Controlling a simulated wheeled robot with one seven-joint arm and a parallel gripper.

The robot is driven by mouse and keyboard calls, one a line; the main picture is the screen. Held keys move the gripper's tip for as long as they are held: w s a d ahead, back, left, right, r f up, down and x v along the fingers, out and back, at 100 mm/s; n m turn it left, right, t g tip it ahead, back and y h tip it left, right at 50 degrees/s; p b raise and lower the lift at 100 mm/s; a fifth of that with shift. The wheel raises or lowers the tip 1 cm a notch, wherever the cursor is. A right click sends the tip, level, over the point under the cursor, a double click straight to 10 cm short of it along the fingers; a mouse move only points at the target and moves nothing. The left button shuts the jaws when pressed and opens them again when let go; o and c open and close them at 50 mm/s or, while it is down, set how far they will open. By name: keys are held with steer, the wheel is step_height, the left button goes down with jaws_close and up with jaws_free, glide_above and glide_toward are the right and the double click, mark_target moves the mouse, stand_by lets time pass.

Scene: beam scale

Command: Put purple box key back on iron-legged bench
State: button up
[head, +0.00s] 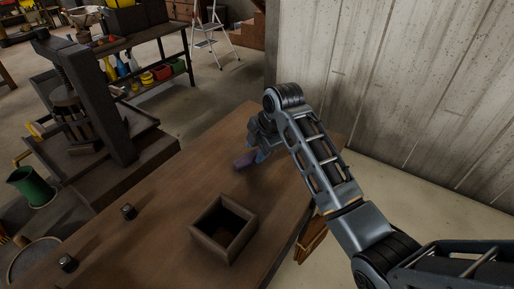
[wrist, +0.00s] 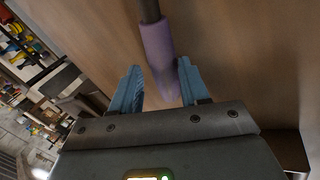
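The purple box key (head: 245,159) is at the far part of the brown wooden table top (head: 165,215) in the head view. In the wrist view its purple handle (wrist: 158,48) points down between my fingers, and a dark shaft runs out the top edge. My gripper (head: 260,150) is low over the table beside the key. In the wrist view my gripper (wrist: 162,85) has its blue fingers apart, one on each side of the handle's end, with a gap at the left finger. Whether the right finger touches is unclear.
An open square wooden box (head: 224,230) stands on the near part of the table. Two small dark pieces (head: 128,211) lie at the left. A dark press (head: 85,100) stands left of the table. A plank wall (head: 400,80) rises on the right.

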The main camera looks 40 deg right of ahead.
steer(key=shift+o, duration=1.1)
steer(key=shift+r, duration=0.15)
steer(key=v, duration=1.2)
